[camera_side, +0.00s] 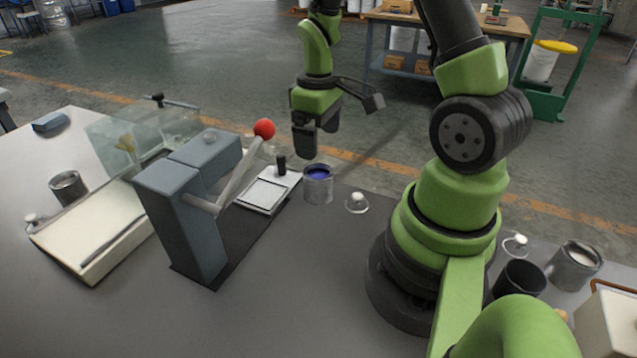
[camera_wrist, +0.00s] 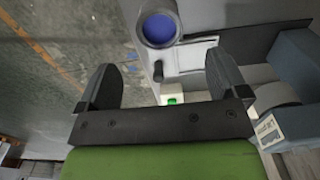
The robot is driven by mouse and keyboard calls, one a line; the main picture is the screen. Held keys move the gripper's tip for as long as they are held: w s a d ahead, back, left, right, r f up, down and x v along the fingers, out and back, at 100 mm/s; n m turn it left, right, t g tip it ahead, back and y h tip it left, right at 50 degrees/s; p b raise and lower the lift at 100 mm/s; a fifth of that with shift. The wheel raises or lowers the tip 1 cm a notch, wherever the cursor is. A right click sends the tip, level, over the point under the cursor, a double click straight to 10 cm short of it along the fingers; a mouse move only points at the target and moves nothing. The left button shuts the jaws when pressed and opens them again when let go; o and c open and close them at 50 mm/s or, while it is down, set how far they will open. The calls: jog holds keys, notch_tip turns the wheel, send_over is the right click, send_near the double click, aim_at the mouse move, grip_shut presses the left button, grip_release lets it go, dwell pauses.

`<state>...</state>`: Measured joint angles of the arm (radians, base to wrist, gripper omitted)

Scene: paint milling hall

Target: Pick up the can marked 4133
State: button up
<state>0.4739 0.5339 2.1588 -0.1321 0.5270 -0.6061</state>
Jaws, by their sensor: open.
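A metal can with blue paint (camera_side: 318,190) stands on the grey bench near the middle of the side view. It also shows at the top of the wrist view (camera_wrist: 160,28), beyond my fingertips. My gripper (camera_side: 315,140) hangs above and behind this can, apart from it; its fingers are spread with nothing between them in the wrist view (camera_wrist: 162,65). Another metal can (camera_side: 68,188) stands at the far left, and one with pale contents (camera_side: 573,268) at the right. I cannot read a number on any can, so I cannot tell which is 4133.
A grey press with a red-knobbed lever (camera_side: 264,129) stands left of the blue-paint can, beside a white-topped scale (camera_side: 265,194). A small glass piece (camera_side: 357,203) lies right of the can. A black cup (camera_side: 520,279) is near my base. The front bench is clear.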

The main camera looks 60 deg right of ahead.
aim_at(318, 182)
notch_tip(318, 182, down, 11)
jog(key=shift+f, duration=0.1)
jog(key=c, duration=1.1)
